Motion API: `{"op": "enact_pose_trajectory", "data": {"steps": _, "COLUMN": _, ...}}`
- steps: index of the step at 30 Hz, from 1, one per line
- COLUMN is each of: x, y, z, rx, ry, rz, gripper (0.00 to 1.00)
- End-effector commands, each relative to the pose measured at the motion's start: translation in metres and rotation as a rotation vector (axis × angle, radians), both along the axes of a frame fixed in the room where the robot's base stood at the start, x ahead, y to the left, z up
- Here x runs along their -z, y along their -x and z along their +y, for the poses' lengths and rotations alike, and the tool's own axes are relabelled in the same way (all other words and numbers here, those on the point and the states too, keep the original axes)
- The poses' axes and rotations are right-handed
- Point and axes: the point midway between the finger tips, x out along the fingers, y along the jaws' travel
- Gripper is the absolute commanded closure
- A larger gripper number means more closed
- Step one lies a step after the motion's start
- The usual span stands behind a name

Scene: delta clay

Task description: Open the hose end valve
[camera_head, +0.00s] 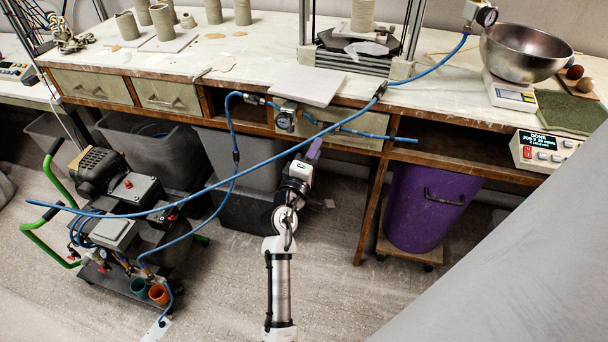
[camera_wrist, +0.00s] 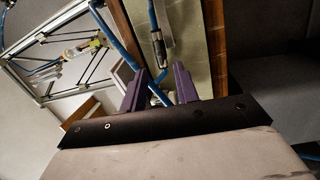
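My gripper (camera_head: 315,149) is in front of the bench's apron, below the white board. In the wrist view its two purple fingers (camera_wrist: 160,80) stand apart, with a stretch of blue hose (camera_wrist: 157,92) showing in the gap beyond them. I cannot tell whether the hose touches either finger. A small metal fitting (camera_wrist: 157,48) on a blue hose lies beyond the fingertips. In the head view a small fitting (camera_head: 338,128) sits on the blue hose along the apron, right of the gripper. I cannot tell which fitting is the hose end valve, or its handle position.
A long blue hose (camera_head: 290,147) crosses the space above my arm. A black compressor cart (camera_head: 125,225) stands at left, and a purple bin (camera_head: 430,205) at right. Grey tubs (camera_head: 240,158) sit under the bench.

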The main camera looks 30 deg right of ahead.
Motion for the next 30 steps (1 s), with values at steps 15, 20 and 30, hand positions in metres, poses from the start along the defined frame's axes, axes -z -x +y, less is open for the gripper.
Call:
{"op": "enact_pose_trajectory", "data": {"steps": 15, "x": 0.012, "y": 0.045, "z": 0.07, "rx": 0.0, "ry": -0.001, "rz": 0.001, "gripper": 0.7}}
{"op": "enact_pose_trajectory", "data": {"steps": 20, "x": 0.012, "y": 0.046, "z": 0.072, "rx": 0.0, "ry": -0.001, "rz": 0.001, "gripper": 0.7}}
{"op": "enact_pose_trajectory", "data": {"steps": 30, "x": 0.012, "y": 0.046, "z": 0.071, "rx": 0.0, "ry": 0.0, "rz": 0.0, "gripper": 0.7}}
